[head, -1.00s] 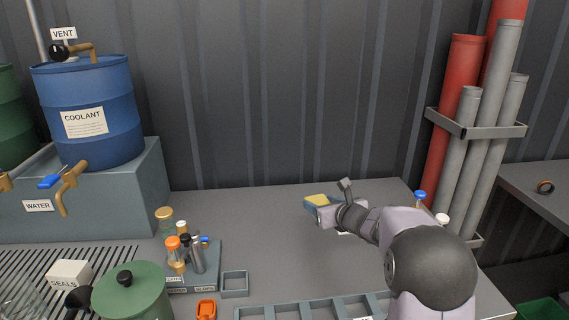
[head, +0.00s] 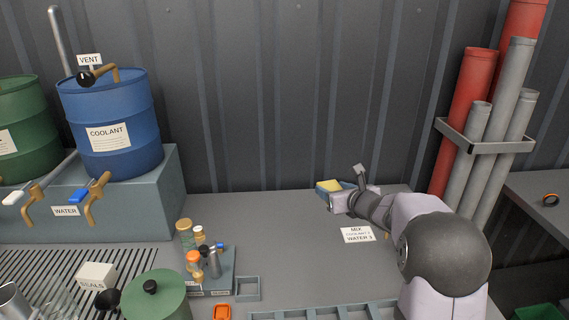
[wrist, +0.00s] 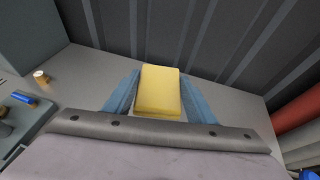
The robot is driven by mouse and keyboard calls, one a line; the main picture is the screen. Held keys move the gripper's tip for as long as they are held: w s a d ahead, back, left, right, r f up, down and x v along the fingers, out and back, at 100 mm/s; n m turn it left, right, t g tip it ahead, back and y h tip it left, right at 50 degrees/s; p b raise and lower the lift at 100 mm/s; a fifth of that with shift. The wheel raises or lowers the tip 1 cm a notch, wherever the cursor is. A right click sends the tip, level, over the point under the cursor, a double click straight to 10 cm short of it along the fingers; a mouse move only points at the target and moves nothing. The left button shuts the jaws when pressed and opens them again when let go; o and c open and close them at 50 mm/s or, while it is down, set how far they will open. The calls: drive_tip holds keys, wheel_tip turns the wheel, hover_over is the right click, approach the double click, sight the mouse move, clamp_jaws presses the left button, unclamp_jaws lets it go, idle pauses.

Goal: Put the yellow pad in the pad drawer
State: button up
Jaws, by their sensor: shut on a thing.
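My gripper (head: 338,190) is shut on the yellow pad (head: 329,185), which shows at its tip in the head view, over the back of the bench near the wall. In the wrist view the yellow pad (wrist: 160,92) sits between the two blue fingers of my gripper (wrist: 158,105), with its broad face toward the camera. I cannot make out a pad drawer in either view.
A blue coolant drum (head: 110,125) and its taps stand at the left. A bottle rack (head: 222,272), a green pot (head: 155,297) and a sectioned tray (head: 325,313) lie toward the front. Pipes (head: 490,130) stand at the right. The middle bench is mostly clear.

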drive_tip(key=shift+m+h, duration=0.3)
drive_tip(key=d+f+b, duration=0.1)
drive_tip(key=b, duration=0.1)
drive_tip(key=d+f+b, duration=0.2)
drive_tip(key=b, duration=0.1)
drive_tip(key=shift+s+d+b, duration=0.25)
drive_tip(key=shift+s+b, duration=0.05)
drive_tip(key=shift+s, duration=0.05)
wheel_tip(320, 180, down, 4)
drive_tip(key=s+d+b, duration=0.2)
drive_tip(key=s+b, duration=0.1)
drive_tip(key=b, duration=0.1)
drive_tip(key=n+y+b, duration=0.1)
drive_tip(key=n+y, duration=0.2)
hover_over(329, 265)
wheel_tip(329, 265, down, 3)
drive_tip(key=shift+g, duration=0.4)
drive_tip(key=shift+w+f+b, duration=0.1)
drive_tip(key=shift+f+b, duration=0.4)
drive_tip(key=shift+f, duration=4.35)
drive_tip(key=shift+f, duration=0.15)
drive_tip(key=o, duration=1)
